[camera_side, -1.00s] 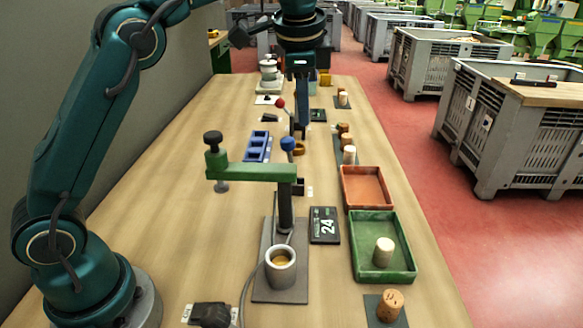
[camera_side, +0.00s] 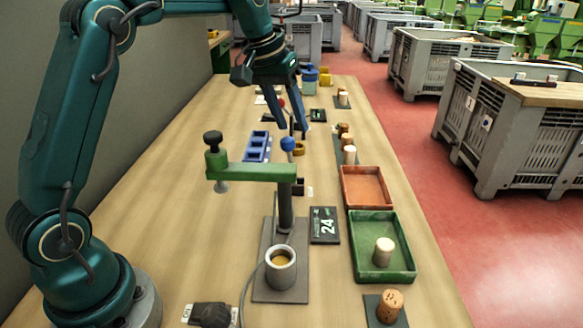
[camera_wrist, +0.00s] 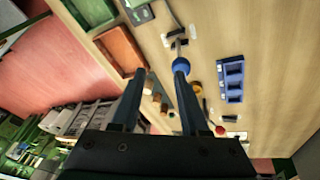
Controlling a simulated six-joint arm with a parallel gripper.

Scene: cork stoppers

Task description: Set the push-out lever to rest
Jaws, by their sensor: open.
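A lever with a blue ball knob (camera_side: 288,143) stands behind the green press arm in the side view. The blue knob also shows in the wrist view (camera_wrist: 181,65), close to the right fingertip in the picture. A red ball knob (camera_side: 281,103) shows farther back, and in the wrist view (camera_wrist: 220,131) it is right of the fingers. I cannot tell from labels which is the push-out lever. My gripper (camera_side: 292,127) is open and empty, fingers pointing down and tilted, over the table behind the blue knob. Whether a finger touches the knob cannot be told.
The green press (camera_side: 250,172) with a grey cup (camera_side: 281,268) stands in front. A blue slotted rack (camera_side: 257,147) is left. Orange (camera_side: 366,187) and green (camera_side: 382,246) trays, corks and a display reading 24 (camera_side: 325,225) are right. Bare table lies along the left.

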